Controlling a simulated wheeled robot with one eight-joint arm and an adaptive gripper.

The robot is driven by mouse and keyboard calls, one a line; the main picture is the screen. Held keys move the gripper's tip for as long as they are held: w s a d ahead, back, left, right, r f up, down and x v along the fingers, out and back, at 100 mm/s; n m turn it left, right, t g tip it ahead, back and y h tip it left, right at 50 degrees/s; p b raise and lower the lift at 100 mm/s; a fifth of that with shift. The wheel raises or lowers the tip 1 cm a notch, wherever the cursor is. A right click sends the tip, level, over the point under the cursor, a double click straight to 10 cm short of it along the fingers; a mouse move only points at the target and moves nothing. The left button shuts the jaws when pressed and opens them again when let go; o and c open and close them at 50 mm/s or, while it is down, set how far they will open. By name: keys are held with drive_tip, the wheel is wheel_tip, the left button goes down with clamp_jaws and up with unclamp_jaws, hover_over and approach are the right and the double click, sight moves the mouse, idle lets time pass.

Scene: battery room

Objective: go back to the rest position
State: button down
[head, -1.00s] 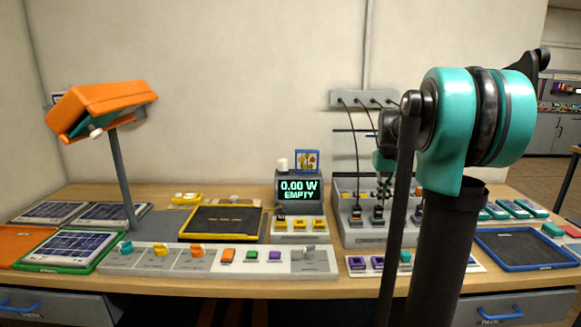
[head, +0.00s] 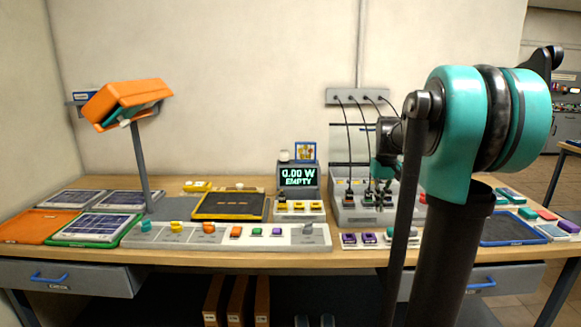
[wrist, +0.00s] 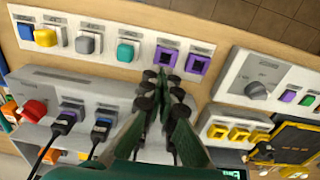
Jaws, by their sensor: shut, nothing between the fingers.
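My gripper (wrist: 165,85) is shut and empty in the wrist view. Its dark fingertips are together above the bench, over the strip between the charger box (wrist: 85,95) and a white panel with purple, teal and yellow blocks (wrist: 120,40). In the head view my gripper (head: 378,190) is partly hidden behind my own arm, in front of the charger box (head: 350,208). I cannot tell its exact height above the bench.
The wooden bench (head: 90,258) carries a display reading 0.00 W EMPTY (head: 298,178), a yellow-rimmed tray (head: 230,206), a switch panel (head: 225,238), solar panels (head: 108,227) and an orange lamp (head: 128,100). Black cables hang from a wall socket strip (head: 357,97). Open shelf space with binders (head: 238,300) lies below.

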drive_tip(key=s+a+f+t, duration=0.2)
drive_tip(key=s+a+f, duration=0.3)
drive_tip(key=s+f, duration=0.4)
drive_tip(key=s+a+f+t, duration=0.1)
drive_tip(key=s+a+f, duration=0.3)
drive_tip(key=s+f, duration=0.6)
drive_tip(key=s, duration=0.4)
drive_tip(key=shift+a+f+t, duration=0.2)
drive_tip(key=shift+a+t, duration=0.15)
drive_tip(key=shift+t, duration=0.05)
drive_tip(key=c, duration=2.2)
unclamp_jaws()
